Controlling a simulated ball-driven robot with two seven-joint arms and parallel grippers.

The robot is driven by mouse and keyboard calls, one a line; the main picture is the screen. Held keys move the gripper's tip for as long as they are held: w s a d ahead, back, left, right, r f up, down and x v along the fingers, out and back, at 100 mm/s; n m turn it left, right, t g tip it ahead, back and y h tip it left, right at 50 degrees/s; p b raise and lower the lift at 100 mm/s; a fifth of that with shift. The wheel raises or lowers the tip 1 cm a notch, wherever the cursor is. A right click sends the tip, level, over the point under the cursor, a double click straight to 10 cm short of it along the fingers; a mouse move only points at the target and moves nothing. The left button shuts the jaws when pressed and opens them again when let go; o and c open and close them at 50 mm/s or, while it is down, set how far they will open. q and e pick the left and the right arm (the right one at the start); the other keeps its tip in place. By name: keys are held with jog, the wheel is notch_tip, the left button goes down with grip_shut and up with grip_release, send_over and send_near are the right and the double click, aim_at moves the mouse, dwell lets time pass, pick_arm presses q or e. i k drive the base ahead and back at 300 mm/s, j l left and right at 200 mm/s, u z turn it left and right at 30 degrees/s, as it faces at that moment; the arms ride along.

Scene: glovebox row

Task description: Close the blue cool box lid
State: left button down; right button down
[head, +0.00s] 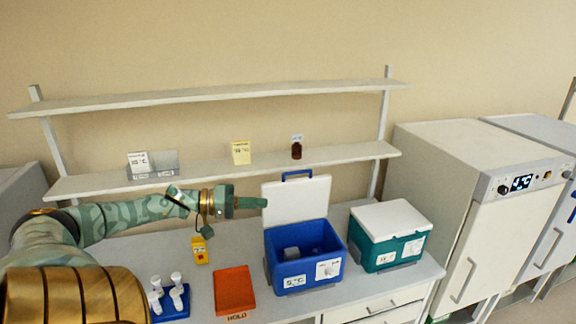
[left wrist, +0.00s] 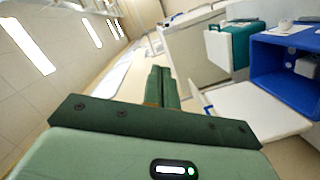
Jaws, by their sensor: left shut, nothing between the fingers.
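The blue cool box (head: 305,264) stands on the bench with its white lid (head: 297,199) raised upright at the back, a blue handle on the lid's top edge. Something pale sits inside the box. My left gripper (head: 262,202) is shut and empty, at the left edge of the raised lid; I cannot tell if it touches. In the left wrist view my shut fingers (left wrist: 161,88) show at the middle, with the white lid (left wrist: 258,110) and the blue box (left wrist: 285,62) to their right. My right gripper is not in view.
A teal cool box (head: 390,238) with a closed white lid stands right of the blue one. An orange HOLD tray (head: 234,289), a blue tube rack (head: 170,302) and a yellow device (head: 200,251) are to the left. A shelf (head: 330,155) with a brown bottle (head: 297,150) runs behind.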

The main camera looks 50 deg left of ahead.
aim_at(295, 200)
jog(key=i+j, duration=0.15)
jog(key=j, duration=0.2)
jog(key=i+j, duration=0.2)
jog(key=j, duration=0.15)
jog(key=i+j, duration=0.15)
jog(key=j, duration=0.15)
jog(key=i+j, duration=0.2)
jog(key=j, duration=0.15)
jog(key=i+j, duration=0.15)
jog(key=j, duration=0.2)
